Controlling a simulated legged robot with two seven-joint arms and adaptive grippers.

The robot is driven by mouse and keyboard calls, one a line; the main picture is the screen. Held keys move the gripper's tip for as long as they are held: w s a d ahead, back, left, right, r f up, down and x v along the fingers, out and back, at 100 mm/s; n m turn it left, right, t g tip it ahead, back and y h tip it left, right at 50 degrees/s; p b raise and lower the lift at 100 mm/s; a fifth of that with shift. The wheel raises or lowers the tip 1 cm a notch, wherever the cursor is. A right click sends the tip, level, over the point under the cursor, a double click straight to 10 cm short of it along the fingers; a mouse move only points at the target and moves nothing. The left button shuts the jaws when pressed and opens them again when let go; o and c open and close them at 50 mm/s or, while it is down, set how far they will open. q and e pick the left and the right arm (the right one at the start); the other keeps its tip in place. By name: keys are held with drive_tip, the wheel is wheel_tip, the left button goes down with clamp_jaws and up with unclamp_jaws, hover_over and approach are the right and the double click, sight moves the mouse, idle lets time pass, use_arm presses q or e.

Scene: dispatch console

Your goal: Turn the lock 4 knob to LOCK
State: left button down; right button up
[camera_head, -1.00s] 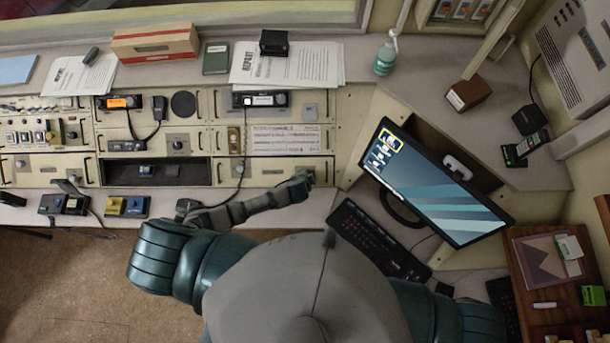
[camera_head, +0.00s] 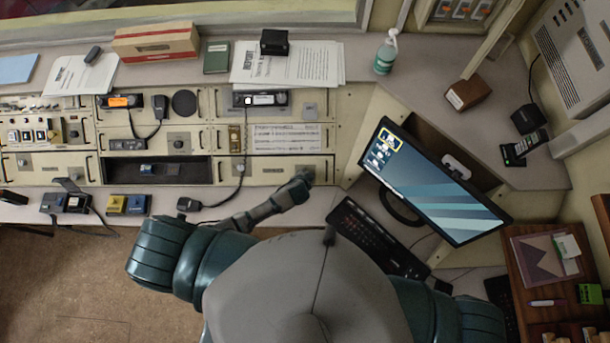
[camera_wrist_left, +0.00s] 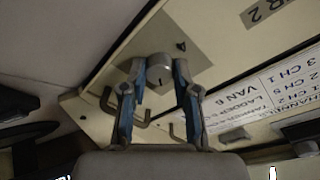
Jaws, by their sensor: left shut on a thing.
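The silver knob (camera_wrist_left: 160,63) sits on a grey-beige plate (camera_wrist_left: 195,55) in the left wrist view. A small dark mark, perhaps a 4, is printed beside it, and a short dark line shows on the knob. My left gripper (camera_wrist_left: 158,72) is shut on the knob, with one blue-lined finger on each side. In the head view my left gripper (camera_head: 303,180) is at the right end of the lowest console panel and hides the knob there. I cannot read the knob's setting. My right gripper is not in view.
Bent metal handles (camera_wrist_left: 177,132) stand close to the fingers. The monitor (camera_head: 430,185) and keyboard (camera_head: 378,238) are to the right. A paper stack (camera_head: 290,64) lies above the console.

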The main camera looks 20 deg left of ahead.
use_arm(q)
drive_tip(key=shift+s, duration=0.1)
drive_tip(key=c, duration=0.9)
unclamp_jaws()
drive_tip(key=shift+o, duration=0.2)
drive_tip(key=v, duration=1.1)
drive_tip(key=shift+s+r, duration=0.15)
drive_tip(key=shift+r, duration=0.2)
